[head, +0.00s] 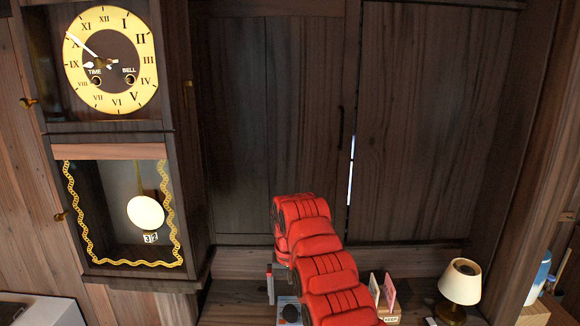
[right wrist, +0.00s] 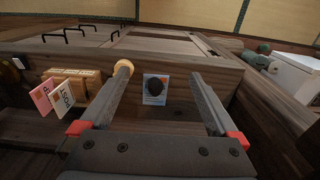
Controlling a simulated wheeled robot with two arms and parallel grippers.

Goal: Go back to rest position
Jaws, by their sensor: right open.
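My right arm, in red padded covering, reaches up the middle of the head view. Its gripper (head: 271,284) is mostly hidden behind the arm, with a grey finger showing at its left. In the right wrist view the right gripper (right wrist: 158,76) is open, its two grey fingers wide apart. No object is held between them. Beyond the gap is a small dark round thing (right wrist: 155,87) in front of a pale card (right wrist: 148,98). My left gripper is not in view.
A wall clock (head: 110,140) hangs at the left. Dark wooden doors (head: 270,120) stand behind the arm. A small lamp (head: 461,281) and a wooden holder (head: 389,315) with pink and white cards stand right of the arm. The holder (right wrist: 72,75) also shows in the right wrist view.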

